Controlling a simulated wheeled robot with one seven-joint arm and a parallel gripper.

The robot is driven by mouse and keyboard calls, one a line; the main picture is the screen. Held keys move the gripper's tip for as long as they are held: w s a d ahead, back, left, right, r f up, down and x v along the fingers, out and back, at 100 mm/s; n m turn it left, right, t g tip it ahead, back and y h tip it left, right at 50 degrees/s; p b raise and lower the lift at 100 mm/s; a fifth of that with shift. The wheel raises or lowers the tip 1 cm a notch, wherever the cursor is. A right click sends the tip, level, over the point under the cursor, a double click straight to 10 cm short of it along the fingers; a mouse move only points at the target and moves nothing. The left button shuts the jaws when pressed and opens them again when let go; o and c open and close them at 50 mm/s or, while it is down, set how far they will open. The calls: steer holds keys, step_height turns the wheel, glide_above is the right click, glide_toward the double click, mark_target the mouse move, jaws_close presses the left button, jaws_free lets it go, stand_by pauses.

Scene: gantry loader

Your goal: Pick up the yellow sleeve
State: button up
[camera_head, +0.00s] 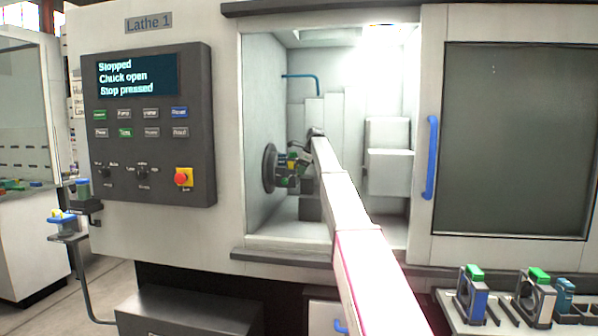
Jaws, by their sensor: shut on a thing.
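My arm reaches through the open doorway of Lathe 1 into its work chamber. My gripper (294,167) is at the dark round chuck (269,168) on the chamber's left wall. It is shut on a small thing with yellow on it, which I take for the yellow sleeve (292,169). The sleeve is mostly hidden by the fingers and lies just right of the chuck face. I cannot tell whether it still touches the chuck. The lathe screen (137,75) reads "Stopped, Chuck open, Stop pressed".
The lathe door (515,140) with its blue handle (431,158) stands to the right of the opening. A red and yellow stop button (183,177) is on the panel. Parts in holders stand on a tray (452,302) at lower right. A small stand (68,238) holds blue and yellow items.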

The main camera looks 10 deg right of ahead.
steer(key=shift+r, duration=0.8)
steer(key=shift+c, duration=0.6)
steer(key=s+d, duration=0.1)
steer(key=d, duration=0.4)
steer(key=s+d, duration=0.2)
steer(key=d, duration=0.4)
steer(key=s+d, duration=0.2)
steer(key=d, duration=0.3)
steer(key=shift+s+d, duration=0.25)
steer(key=shift+d, duration=0.15)
steer(key=shift+c, duration=0.4)
steer(key=shift+s+d+r, duration=0.1)
steer(key=shift+s+d, duration=0.1)
steer(key=shift+d, duration=0.45)
steer(key=shift+s+d, duration=0.2)
steer(key=shift+d, duration=0.5)
steer(key=shift+s+d+r, duration=0.1)
steer(key=shift+s+d, duration=0.1)
steer(key=shift+d, duration=0.45)
step_height(320, 180, up, 7)
steer(key=d, duration=0.1)
steer(key=shift+s+d, duration=0.35)
steer(key=shift+d, duration=0.05)
